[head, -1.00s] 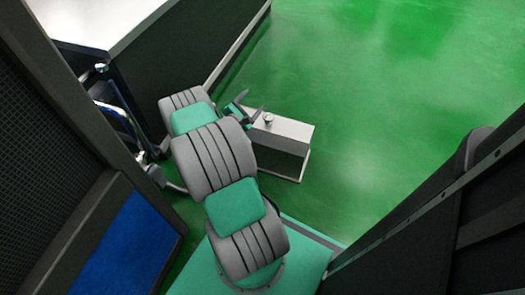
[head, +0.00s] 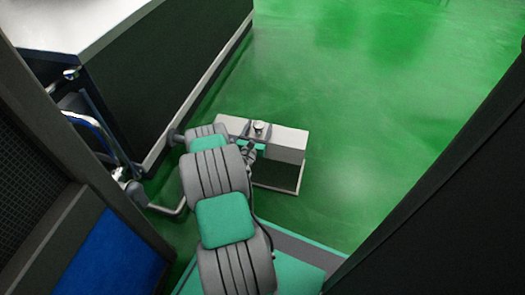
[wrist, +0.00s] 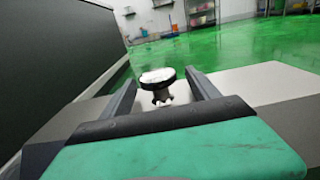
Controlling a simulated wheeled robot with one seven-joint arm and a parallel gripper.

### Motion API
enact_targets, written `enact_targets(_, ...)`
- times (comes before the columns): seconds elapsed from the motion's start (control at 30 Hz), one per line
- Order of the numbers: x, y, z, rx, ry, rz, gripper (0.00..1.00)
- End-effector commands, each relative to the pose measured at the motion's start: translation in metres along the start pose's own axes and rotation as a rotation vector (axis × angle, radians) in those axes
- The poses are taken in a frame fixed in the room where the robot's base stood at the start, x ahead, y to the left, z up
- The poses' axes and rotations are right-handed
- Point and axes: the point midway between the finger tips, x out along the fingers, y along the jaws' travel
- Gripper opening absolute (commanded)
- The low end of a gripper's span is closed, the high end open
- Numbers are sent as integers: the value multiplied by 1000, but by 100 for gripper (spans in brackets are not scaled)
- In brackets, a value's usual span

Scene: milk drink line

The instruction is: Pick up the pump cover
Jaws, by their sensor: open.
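The pump cover (wrist: 158,79) is a small part with a dark round rim, a pale top and a narrower metallic stem below. It stands upright on a light grey bench (head: 291,140). In the head view the pump cover (head: 259,127) is small, near the middle of the bench top. My gripper (wrist: 163,88) is open, with one finger on each side of the cover in the wrist view. The cover appears ahead of the gripper body; I cannot tell whether it is fully between the fingertips. In the head view my gripper (head: 256,132) reaches over the bench from the near side.
A long dark cabinet with a pale top (head: 165,80) stands to the left of the bench. Bent metal pipes (head: 160,207) lie left of my arm. A dark panel (head: 455,190) fills the right. Green floor (head: 370,90) beyond the bench is clear.

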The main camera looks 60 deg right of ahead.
Motion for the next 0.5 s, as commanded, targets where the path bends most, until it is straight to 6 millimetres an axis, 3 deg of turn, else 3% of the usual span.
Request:
enact_targets(0.2, 2, 1, 1, -2, 0, 2, 70)
enact_targets(0.5, 2, 1, 0, -1, 1, 1, 46)
